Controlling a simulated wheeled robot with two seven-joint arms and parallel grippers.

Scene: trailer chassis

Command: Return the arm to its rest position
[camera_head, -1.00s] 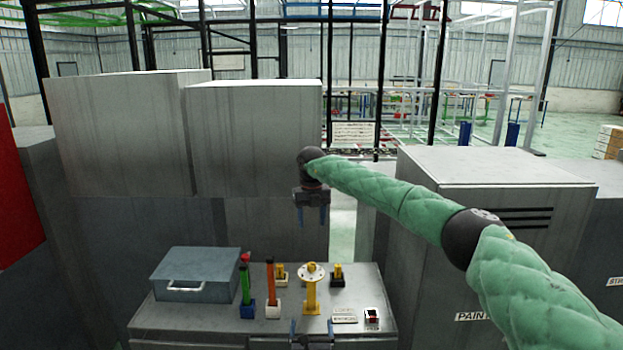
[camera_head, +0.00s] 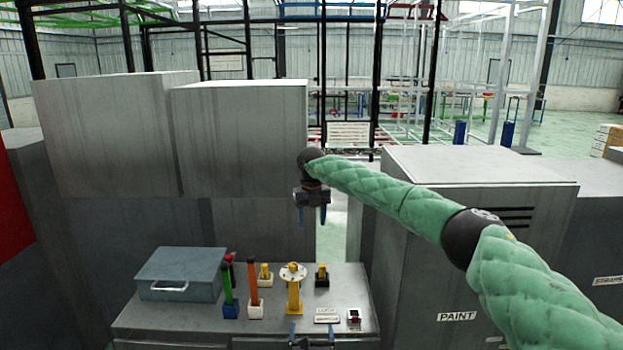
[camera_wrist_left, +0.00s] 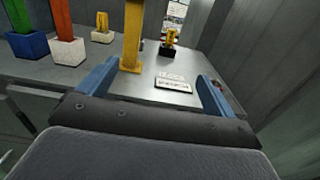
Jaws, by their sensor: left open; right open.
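My right arm, in a green quilted sleeve, reaches in from the right in the head view. Its gripper (camera_head: 312,214) points down, open and empty, in the air above and behind the grey workbench top (camera_head: 150,318). My left gripper (camera_head: 312,328) shows at the bottom edge of the head view, at the bench's front edge. In the left wrist view its two blue fingers (camera_wrist_left: 155,90) are wide apart with nothing gripped. They point toward the yellow post with a round flange (camera_head: 294,290), which stands on the bench beyond them. Most of my left arm is out of view.
On the bench are a grey toolbox (camera_head: 180,272), a green-handled tool (camera_head: 229,285), an orange-handled tool (camera_head: 253,285), small yellow parts in holders and a red button box (camera_head: 354,316). Tall grey cabinets stand behind; a cabinet marked PAINT (camera_head: 480,260) stands to the right.

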